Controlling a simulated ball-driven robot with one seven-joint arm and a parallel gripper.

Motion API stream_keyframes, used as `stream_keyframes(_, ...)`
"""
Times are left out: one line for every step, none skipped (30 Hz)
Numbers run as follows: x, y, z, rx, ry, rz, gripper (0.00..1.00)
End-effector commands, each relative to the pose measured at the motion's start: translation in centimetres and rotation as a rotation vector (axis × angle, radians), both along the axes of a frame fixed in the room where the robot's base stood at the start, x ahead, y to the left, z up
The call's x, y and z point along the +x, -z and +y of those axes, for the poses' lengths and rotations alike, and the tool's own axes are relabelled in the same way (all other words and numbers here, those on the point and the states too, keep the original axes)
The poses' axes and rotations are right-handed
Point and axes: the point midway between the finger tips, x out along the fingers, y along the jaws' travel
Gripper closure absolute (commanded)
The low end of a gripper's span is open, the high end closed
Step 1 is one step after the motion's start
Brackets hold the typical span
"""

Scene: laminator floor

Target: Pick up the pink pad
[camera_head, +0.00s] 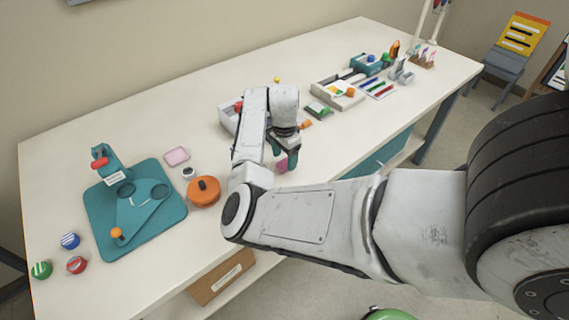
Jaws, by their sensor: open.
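A flat, pale pink pad (176,156) lies on the white table, behind the orange pot and right of the teal board. My gripper (284,154) is well to the right of this pad, low over the table near its front edge. Its teal fingers point down and are open. A small magenta-pink block (281,164) shows at the fingers; I cannot tell whether it is between them or just behind. My arm's wrist covers part of the view behind it.
The orange lidded pot (204,191) and a small white-rimmed jar (188,173) stand near the pad. Trays and tools (340,95) fill the right. Table behind the pad is clear.

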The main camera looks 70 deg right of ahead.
Motion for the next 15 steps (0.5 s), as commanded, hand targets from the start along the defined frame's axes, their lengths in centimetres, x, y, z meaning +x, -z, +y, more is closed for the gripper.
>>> stream_keyframes(0.0, 0.6, 0.0, 0.002, -0.001, 0.002, 0.32)
stream_keyframes(0.0, 1.0, 0.0, 0.002, -0.001, 0.002, 0.32)
stream_keyframes(0.0, 1.4, 0.0, 0.001, -0.001, 0.002, 0.32)
stream_keyframes(0.0, 1.7, 0.0, 0.001, 0.0, 0.002, 0.32)
stream_keyframes(0.0, 1.9, 0.0, 0.002, 0.0, 0.001, 0.32)
stream_keyframes(0.0, 2.1, 0.0, 0.001, 0.0, 0.001, 0.32)
stream_keyframes(0.0, 2.2, 0.0, 0.0, 0.001, 0.0, 0.32)
stream_keyframes(0.0, 2.3, 0.0, -0.001, 0.001, 0.0, 0.32)
stream_keyframes(0.0, 2.3, 0.0, -0.001, 0.001, 0.0, 0.32)
stream_keyframes(0.0, 2.3, 0.0, -0.001, 0.001, 0.0, 0.32)
stream_keyframes(0.0, 2.3, 0.0, -0.001, 0.001, 0.0, 0.32)
stream_keyframes(0.0, 2.3, 0.0, -0.001, 0.001, 0.0, 0.32)
stream_keyframes(0.0, 2.3, 0.0, -0.001, 0.001, 0.0, 0.32)
stream_keyframes(0.0, 2.3, 0.0, -0.001, 0.001, 0.0, 0.34)
stream_keyframes(0.0, 2.3, 0.0, -0.001, 0.001, 0.0, 0.38)
